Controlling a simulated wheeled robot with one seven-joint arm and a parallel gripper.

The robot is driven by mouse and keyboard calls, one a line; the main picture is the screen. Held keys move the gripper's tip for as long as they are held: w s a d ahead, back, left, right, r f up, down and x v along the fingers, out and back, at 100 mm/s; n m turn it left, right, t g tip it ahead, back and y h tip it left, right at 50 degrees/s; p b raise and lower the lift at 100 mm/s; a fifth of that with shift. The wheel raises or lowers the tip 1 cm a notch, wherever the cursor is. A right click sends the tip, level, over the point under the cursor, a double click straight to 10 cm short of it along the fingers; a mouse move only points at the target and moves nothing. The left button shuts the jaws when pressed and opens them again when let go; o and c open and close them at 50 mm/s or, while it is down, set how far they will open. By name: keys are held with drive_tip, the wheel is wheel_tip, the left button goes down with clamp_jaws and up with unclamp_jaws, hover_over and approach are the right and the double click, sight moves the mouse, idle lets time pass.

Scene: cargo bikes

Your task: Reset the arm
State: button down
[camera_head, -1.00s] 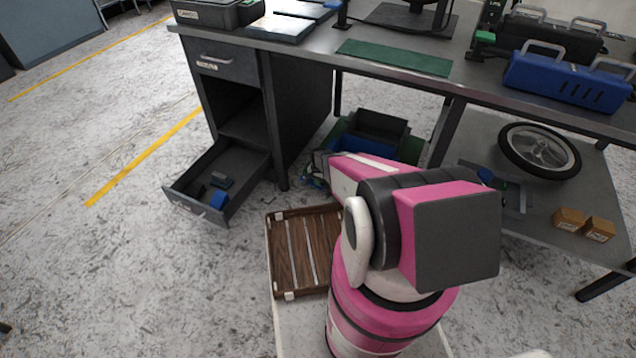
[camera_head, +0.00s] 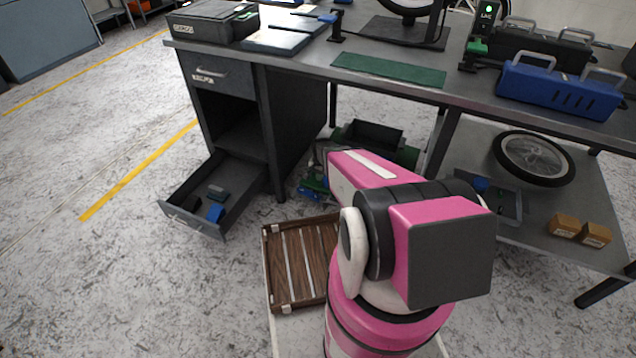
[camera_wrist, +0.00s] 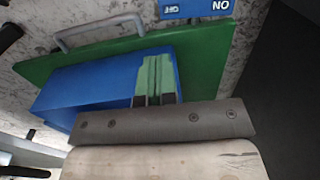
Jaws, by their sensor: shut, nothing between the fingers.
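My pink, white and black arm (camera_head: 450,252) is folded in the middle of the head view. Its forearm points up and left, toward the space under the workbench. In the head view my gripper is mostly hidden behind the arm and I cannot make it out surely. In the wrist view my gripper (camera_wrist: 155,72) shows as two green fingers shut together, with nothing between them. Behind them are a blue block-like surface (camera_wrist: 85,88) and a green panel (camera_wrist: 205,65). I cannot tell whether the fingers touch these.
The workbench (camera_head: 300,52) carries a blue case (camera_head: 555,92) and a green mat (camera_head: 388,69). An open drawer (camera_head: 180,222) juts out at left. A slatted brown crate (camera_head: 290,262) lies beside my arm. A wheel (camera_head: 535,158) lies on the lower shelf. The floor at left is clear.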

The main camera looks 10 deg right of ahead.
drive_tip(key=shift+r, duration=0.4)
drive_tip(key=shift+s, duration=0.1)
drive_tip(key=s+a+r+n, duration=0.1)
drive_tip(key=s+r+n, duration=0.1)
drive_tip(key=s+r, duration=0.4)
drive_tip(key=s+r+n, duration=0.2)
drive_tip(key=s+r, duration=0.3)
drive_tip(key=r, duration=0.7)
drive_tip(key=s+a+r+n, duration=0.1)
drive_tip(key=s+r+n, duration=0.2)
drive_tip(key=s+r, duration=0.3)
wheel_tip(320, 180, up, 3)
drive_tip(key=shift+s+a, duration=0.35)
